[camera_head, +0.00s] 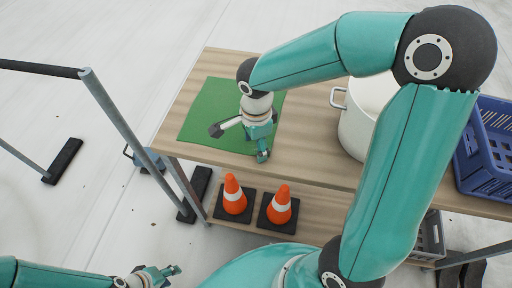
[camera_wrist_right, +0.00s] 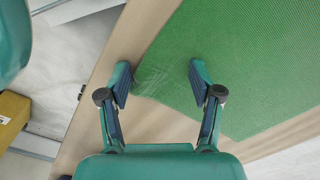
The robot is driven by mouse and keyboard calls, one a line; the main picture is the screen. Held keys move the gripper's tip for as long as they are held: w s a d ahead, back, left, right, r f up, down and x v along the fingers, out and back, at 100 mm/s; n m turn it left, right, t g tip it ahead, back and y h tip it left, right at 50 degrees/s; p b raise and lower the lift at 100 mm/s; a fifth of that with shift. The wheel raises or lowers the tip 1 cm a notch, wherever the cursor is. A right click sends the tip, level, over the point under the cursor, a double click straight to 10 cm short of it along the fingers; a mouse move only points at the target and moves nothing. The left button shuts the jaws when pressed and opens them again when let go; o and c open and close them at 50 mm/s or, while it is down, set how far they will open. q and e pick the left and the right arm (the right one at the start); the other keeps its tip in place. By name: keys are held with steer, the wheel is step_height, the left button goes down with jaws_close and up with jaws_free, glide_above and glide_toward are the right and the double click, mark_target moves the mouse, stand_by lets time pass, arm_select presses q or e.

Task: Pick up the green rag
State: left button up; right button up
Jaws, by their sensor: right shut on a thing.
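The green rag (camera_head: 207,108) lies flat on the left end of the wooden table top (camera_head: 310,160). My right gripper (camera_head: 263,150) is over the rag's front right part, pointing down. In the right wrist view, the rag (camera_wrist_right: 240,60) fills the upper right, and its edge and a creased corner lie between the two fingers of my right gripper (camera_wrist_right: 157,80). The fingers stand apart in the picture, with the corner held between them. My left gripper (camera_head: 155,277) is low at the bottom left, away from the table; its finger gap is too small to read.
A white pot (camera_head: 362,118) stands on the table right of the rag, with a blue crate (camera_head: 490,145) further right. Two orange cones (camera_head: 235,196) stand on the lower shelf. A metal rail (camera_head: 130,125) runs at the left. A yellow box (camera_wrist_right: 12,118) lies below in the wrist view.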

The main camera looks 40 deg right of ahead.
steer(key=shift+s+r+p, duration=0.2)
steer(key=shift+r+p, duration=0.85)
steer(key=shift+p, duration=0.05)
steer(key=c, duration=0.7)
step_height(320, 180, up, 10)
steer(key=p, duration=0.6)
steer(key=shift+w+f, duration=0.1)
steer(key=shift+f, duration=0.1)
jaws_close()
steer(key=shift+f, duration=0.1)
step_height(320, 180, up, 27)
steer(key=p, duration=1.2)
